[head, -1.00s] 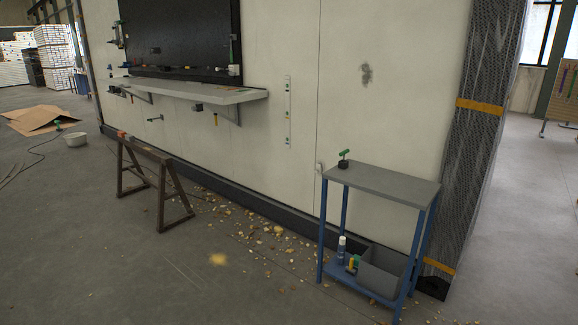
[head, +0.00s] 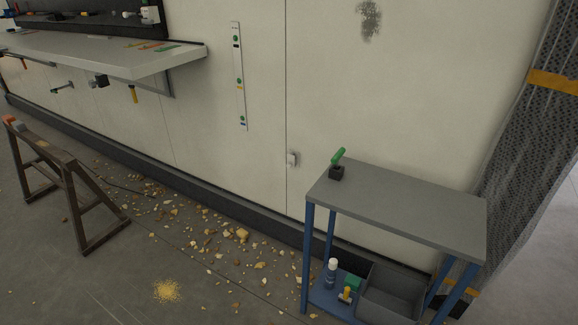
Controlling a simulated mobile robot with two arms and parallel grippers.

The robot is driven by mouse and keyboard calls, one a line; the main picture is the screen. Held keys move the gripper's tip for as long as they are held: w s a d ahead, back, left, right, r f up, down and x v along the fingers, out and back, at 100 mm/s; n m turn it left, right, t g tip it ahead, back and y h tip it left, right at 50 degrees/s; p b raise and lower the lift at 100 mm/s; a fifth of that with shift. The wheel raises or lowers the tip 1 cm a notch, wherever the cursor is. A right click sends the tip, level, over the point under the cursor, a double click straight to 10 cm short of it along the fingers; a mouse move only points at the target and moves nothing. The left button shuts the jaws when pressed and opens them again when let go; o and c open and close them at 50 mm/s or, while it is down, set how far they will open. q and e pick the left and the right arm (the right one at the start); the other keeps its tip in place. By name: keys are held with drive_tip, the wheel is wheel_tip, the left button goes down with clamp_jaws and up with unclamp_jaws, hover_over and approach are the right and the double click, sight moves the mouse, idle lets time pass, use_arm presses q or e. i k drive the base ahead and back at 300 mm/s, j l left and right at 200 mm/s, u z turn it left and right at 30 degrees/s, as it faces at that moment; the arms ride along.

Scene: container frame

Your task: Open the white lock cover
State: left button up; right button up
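A small white lock cover (head: 291,159) sits on the pale wall, just right of a vertical panel seam and left of the blue trolley's top. It is small in the view, and I cannot tell whether it is open or shut. Neither of my grippers shows in the head view.
A blue trolley with a grey top (head: 410,205) stands against the wall, bearing a green-handled tool (head: 337,164). A grey bin (head: 392,292) is on its lower shelf. A wooden sawhorse (head: 75,190) stands left. Wood chips (head: 220,240) litter the floor between; the near floor is fairly open.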

sight(290, 158)
drive_tip(key=i+z, duration=0.2)
drive_tip(key=i, duration=0.3)
drive_tip(key=i+j+z, duration=0.2)
drive_tip(key=i, duration=0.25)
drive_tip(key=i+l, duration=0.05)
drive_tip(key=l, duration=0.05)
